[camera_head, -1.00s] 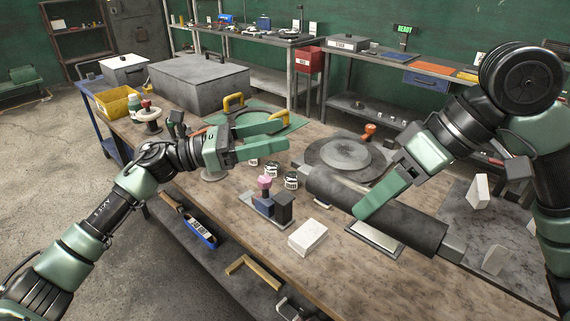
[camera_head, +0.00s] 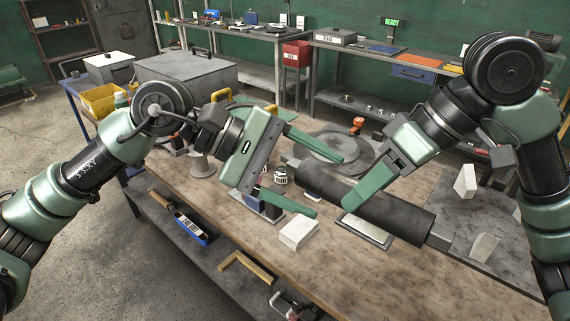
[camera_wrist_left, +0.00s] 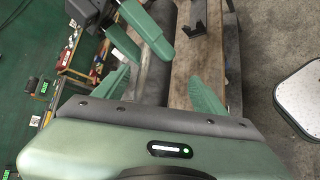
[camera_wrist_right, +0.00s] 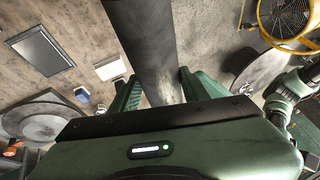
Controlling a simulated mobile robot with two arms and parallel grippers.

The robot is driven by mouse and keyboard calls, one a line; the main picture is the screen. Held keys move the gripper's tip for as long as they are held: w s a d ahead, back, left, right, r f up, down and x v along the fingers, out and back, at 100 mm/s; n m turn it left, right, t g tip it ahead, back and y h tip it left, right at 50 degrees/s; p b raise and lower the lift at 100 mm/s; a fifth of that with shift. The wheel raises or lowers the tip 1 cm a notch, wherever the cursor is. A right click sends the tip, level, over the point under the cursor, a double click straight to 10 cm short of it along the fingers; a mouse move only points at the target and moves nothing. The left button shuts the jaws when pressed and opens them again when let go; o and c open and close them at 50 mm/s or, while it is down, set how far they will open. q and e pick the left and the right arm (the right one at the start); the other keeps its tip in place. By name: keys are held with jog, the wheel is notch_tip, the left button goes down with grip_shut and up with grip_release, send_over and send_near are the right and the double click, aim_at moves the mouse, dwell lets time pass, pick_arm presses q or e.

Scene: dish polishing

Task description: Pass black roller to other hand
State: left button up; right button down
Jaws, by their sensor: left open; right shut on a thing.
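The black roller (camera_head: 395,212) is a long dark cylinder with a narrower grey end, slanting above the workbench. My right gripper (camera_head: 367,185) is shut on its middle; the right wrist view shows the roller (camera_wrist_right: 150,45) between the right fingers (camera_wrist_right: 155,92). My left gripper (camera_head: 328,186) is open and empty of any grip. Its two fingers point right, and in the head view the roller's left end shows between them. I cannot tell whether they touch it. The left wrist view shows the left fingers (camera_wrist_left: 162,92) spread wide apart.
The workbench (camera_head: 330,270) carries a round grey plate (camera_head: 325,142), a white block (camera_head: 298,233) and a framed flat plate (camera_head: 365,230) below the roller. White pieces (camera_head: 465,181) stand on a grey slab at right. The front right of the bench is clear.

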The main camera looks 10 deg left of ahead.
aim_at(334, 190)
pick_arm(q)
jog(key=shift+x, duration=2.7)
pick_arm(e)
jog(key=shift+r, duration=0.1)
pick_arm(q)
grip_shut()
pick_arm(e)
jog(key=shift+w, duration=0.1)
jog(key=c, duration=0.7)
grip_release()
pick_arm(q)
jog(key=shift+r, duration=0.1)
pick_arm(e)
jog(key=shift+o, duration=0.3)
